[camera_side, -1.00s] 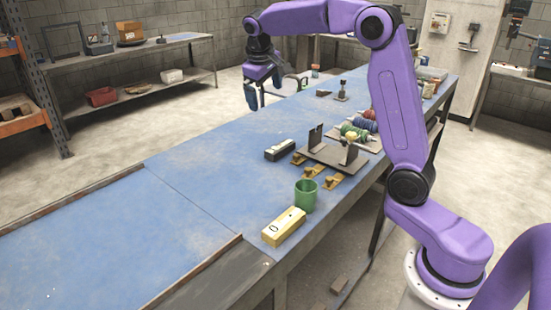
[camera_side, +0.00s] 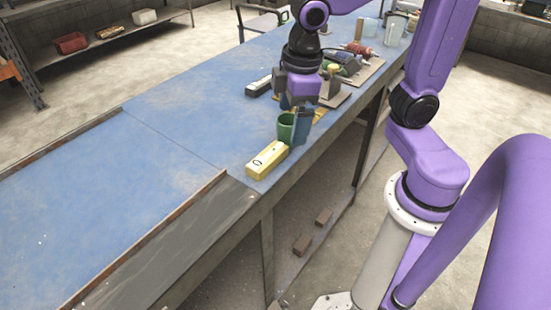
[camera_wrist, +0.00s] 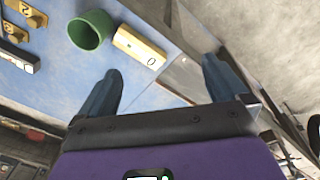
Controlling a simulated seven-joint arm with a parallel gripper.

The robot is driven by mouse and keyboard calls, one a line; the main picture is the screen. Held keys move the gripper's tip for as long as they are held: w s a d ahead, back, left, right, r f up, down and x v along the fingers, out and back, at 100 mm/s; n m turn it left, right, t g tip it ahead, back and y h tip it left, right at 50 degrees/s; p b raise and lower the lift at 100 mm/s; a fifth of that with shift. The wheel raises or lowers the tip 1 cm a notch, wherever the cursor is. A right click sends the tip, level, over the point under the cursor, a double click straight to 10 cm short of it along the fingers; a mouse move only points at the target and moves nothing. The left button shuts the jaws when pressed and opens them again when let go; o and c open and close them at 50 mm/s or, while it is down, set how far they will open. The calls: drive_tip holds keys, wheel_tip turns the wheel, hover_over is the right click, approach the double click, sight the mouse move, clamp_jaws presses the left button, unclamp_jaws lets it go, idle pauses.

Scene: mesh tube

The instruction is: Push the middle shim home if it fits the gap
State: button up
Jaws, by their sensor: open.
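My gripper (camera_side: 294,122) is open and empty, with its blue fingers low over the bench beside the green cup; it also shows in the wrist view (camera_wrist: 162,82). Brass shims (camera_side: 320,115) are mostly hidden behind the gripper in the side view. In the wrist view, brass shims with knobs (camera_wrist: 15,32) sit at the upper left, away from the fingers, partly cut off by the frame. I cannot tell which is the middle one. The metal bracket fixture (camera_side: 331,88) stands behind the gripper, partly hidden. Its gap is not readable here.
The green cup (camera_side: 285,127) stands close to the fingers. A yellow block (camera_side: 267,160) lies in front of it. Coloured spools (camera_side: 345,63) sit behind the fixture. The left blue bench top (camera_side: 180,120) is clear.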

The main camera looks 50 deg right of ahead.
drive_tip(key=s+d+f+n, duration=0.1)
drive_tip(key=s+f, duration=0.1)
drive_tip(key=s, duration=0.3)
drive_tip(key=s+d+f+n+g, duration=0.1)
drive_tip(key=s+f+n, duration=0.1)
drive_tip(key=s, duration=0.4)
drive_tip(key=shift+s+d, duration=0.3)
drive_tip(key=shift+r, duration=0.1)
drive_tip(key=w+r+m, duration=0.2)
drive_tip(key=w+m, duration=0.2)
drive_tip(key=w, duration=0.6)
drive_tip(key=w+d+r+m, duration=0.3)
drive_tip(key=w+d+m, duration=0.2)
drive_tip(key=w+d, duration=0.9)
drive_tip(key=w+d+m, duration=0.4)
drive_tip(key=d, duration=0.6)
wheel_tip(320, 180, down, 10)
drive_tip(key=shift+s+r, duration=0.15)
drive_tip(key=shift+r, duration=0.1)
drive_tip(key=shift+d, duration=0.1)
